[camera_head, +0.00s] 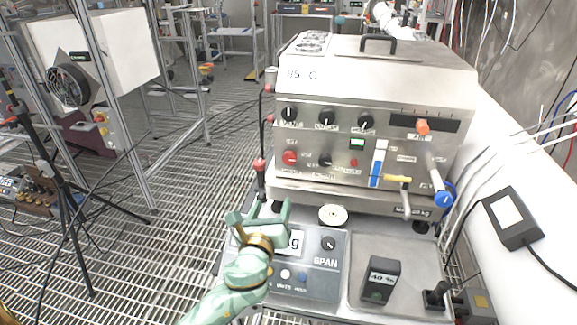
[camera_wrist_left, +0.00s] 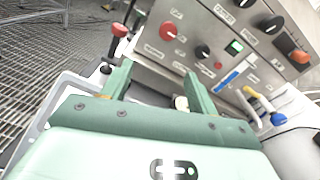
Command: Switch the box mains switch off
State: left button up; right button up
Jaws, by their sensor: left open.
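The steel box (camera_head: 330,180) stands on a bench, its front panel carrying black knobs, a red knob (camera_head: 290,158), a small red button (camera_head: 353,162) and a green rocker switch (camera_head: 357,144). The panel labels are too small to read, so I cannot tell for sure which one is the mains switch. The green rocker also shows in the left wrist view (camera_wrist_left: 235,47), right of the red knob (camera_wrist_left: 169,30). My left gripper (camera_head: 262,211) is open and empty, below and in front of the panel, apart from it. Its two fingers (camera_wrist_left: 160,75) point toward the panel's lower part.
A red-topped lever (camera_head: 259,166) stands at the box's left edge. A blue-ended handle (camera_head: 442,198) juts out at right.

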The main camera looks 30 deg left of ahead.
aim_at(289, 161)
pick_arm(q)
jog(key=shift+w+d+r+m, duration=0.1)
jog(key=shift+w+r+m, duration=0.35)
jog(key=shift+w+m, duration=0.4)
jog(key=b+x, duration=0.3)
jog(key=x, duration=1.1)
jog(key=shift+w, duration=0.1)
jog(key=shift+w+r+b, duration=0.15)
jog(key=shift+w+b, duration=0.25)
jog(key=shift+w, duration=0.3)
jog(key=c, duration=1)
